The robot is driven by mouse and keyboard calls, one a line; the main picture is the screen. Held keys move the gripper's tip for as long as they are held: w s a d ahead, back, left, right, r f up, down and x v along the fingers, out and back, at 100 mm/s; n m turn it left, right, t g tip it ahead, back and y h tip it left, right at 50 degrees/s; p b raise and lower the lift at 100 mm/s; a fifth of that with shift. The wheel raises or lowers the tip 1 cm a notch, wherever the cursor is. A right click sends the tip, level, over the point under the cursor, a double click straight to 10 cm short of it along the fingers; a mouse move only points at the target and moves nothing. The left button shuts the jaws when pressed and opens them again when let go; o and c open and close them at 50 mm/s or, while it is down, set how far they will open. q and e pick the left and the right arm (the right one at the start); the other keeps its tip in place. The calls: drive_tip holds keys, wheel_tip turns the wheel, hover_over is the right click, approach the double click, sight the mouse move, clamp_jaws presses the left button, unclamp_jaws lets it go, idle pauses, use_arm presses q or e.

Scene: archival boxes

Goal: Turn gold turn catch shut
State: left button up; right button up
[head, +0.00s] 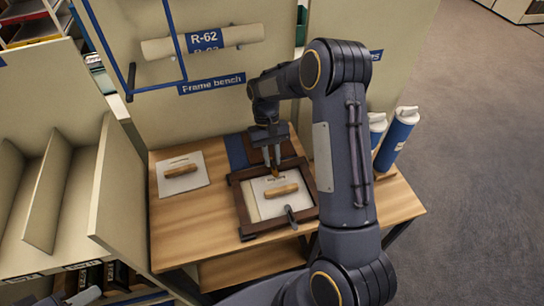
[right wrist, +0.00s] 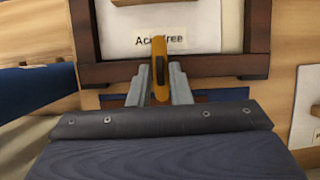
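A dark wooden frame (head: 245,212) lies on the bench, with a pale backing board (head: 264,206) inside it. The gold turn catch (head: 275,173) is at the frame's far rail; in the right wrist view the catch (right wrist: 160,72) stands lengthwise across the rail, its tip reaching toward the board. My right gripper (head: 271,168) comes down over that rail. In the right wrist view its two fingers (right wrist: 160,84) are closed on either side of the catch. A grey catch (head: 291,217) is at the near rail. My left gripper (head: 82,297) barely shows at the lower left corner; its fingers are unclear.
A white sheet with a wooden block (head: 180,172) lies left of the frame. Blue bottles (head: 397,138) stand at the bench's right end. A panel with a rolled tube (head: 205,41) rises behind. Beige dividers (head: 50,190) stand at left. Bare wooden bench top (head: 195,212) shows left of the frame.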

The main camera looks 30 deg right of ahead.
drive_tip(key=shift+o, duration=1)
drive_tip(key=v, duration=0.7)
drive_tip(key=shift+r+b, duration=0.35)
drive_tip(key=shift+r, duration=0.05)
drive_tip(key=shift+w, duration=0.15)
